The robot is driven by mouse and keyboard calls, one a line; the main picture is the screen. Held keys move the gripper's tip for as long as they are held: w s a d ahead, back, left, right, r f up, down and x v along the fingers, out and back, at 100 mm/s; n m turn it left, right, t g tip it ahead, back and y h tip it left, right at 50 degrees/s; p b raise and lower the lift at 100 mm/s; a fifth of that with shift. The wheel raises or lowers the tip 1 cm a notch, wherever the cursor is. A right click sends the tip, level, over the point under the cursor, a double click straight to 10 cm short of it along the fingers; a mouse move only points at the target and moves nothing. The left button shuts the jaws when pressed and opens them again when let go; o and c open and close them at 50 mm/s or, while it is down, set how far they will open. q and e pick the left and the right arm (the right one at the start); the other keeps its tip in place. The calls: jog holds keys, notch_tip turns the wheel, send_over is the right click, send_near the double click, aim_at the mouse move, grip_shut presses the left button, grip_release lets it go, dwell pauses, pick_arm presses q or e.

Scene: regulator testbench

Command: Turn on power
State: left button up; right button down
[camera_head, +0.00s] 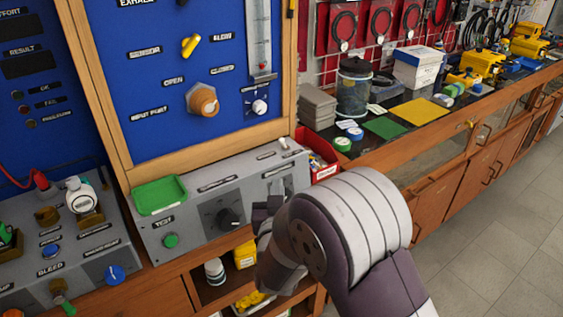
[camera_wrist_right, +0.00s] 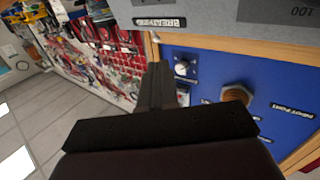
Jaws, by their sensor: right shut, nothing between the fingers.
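A grey sloped control box (camera_head: 190,235) stands in front of the blue panel. It bears a green button (camera_head: 170,241) under a TEST label, a black rotary knob (camera_head: 228,217), and a small pale toggle (camera_head: 284,143) near its top right. I cannot read a power label. My right gripper (camera_head: 264,207) is shut and empty at the right part of the box's front face, just right of the black knob. Whether it touches the face is unclear; the hand hides that part. The right wrist view shows the shut fingers (camera_wrist_right: 155,85) by the grey box edge (camera_wrist_right: 210,20). My left gripper is out of view.
A green tray (camera_head: 160,195) sits on the box's top left. A red bin (camera_head: 322,160) stands to its right, close to my right arm. The blue panel (camera_head: 150,85) carries an orange-brown knob (camera_head: 203,100) and a yellow handle (camera_head: 190,45). Open floor (camera_head: 500,260) lies at right.

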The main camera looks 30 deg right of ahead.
aim_at(282, 141)
jog(key=shift+s+d+r+h, duration=0.2)
jog(key=shift+r+h, duration=0.05)
jog(key=shift+h, duration=0.15)
jog(key=shift+w+d, duration=0.1)
jog(key=p+x, duration=0.1)
jog(key=x, duration=1.2)
jog(key=shift+w+d, duration=0.15)
jog(key=shift+w, duration=0.25)
